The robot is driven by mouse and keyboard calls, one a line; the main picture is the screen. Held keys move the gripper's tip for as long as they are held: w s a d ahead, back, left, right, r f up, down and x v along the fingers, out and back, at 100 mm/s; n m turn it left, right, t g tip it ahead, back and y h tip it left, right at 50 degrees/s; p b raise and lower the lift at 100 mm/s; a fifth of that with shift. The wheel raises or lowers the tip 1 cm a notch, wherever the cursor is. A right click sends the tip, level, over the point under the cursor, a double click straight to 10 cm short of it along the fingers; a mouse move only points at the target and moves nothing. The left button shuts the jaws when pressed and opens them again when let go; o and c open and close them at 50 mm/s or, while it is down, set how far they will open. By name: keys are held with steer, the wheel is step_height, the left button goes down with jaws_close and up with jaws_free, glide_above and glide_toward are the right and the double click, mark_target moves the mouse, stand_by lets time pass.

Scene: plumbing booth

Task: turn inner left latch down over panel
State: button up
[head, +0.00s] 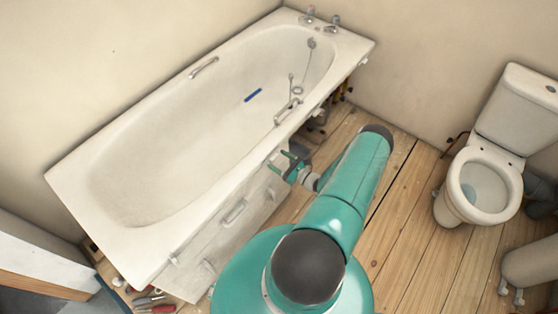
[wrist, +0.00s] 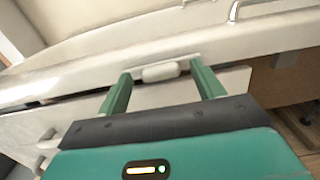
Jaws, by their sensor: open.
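The white bath panel (head: 243,208) stands along the front of the bath, below its rim. In the wrist view the panel (wrist: 150,95) shows between and behind my fingers. A small white latch (wrist: 160,72) sits on a plate under the rim, lying roughly level along it. My gripper (head: 288,163) is at the bath's front side, near the panel's far end. In the wrist view my gripper (wrist: 161,70) is open, with one green finger on each side of the latch. I cannot tell whether either finger touches it. In the head view my gripper largely hides this latch.
The white bath (head: 150,150) has a grab rail (head: 288,111) on its near rim. Handles (head: 235,212) stick out from the panel. Red-handled tools (head: 155,308) lie at the bath's near end. A toilet (head: 482,185) stands right, with bare floorboards (head: 410,210) between.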

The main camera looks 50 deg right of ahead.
steer(key=shift+w, duration=0.3)
steer(key=c, duration=1)
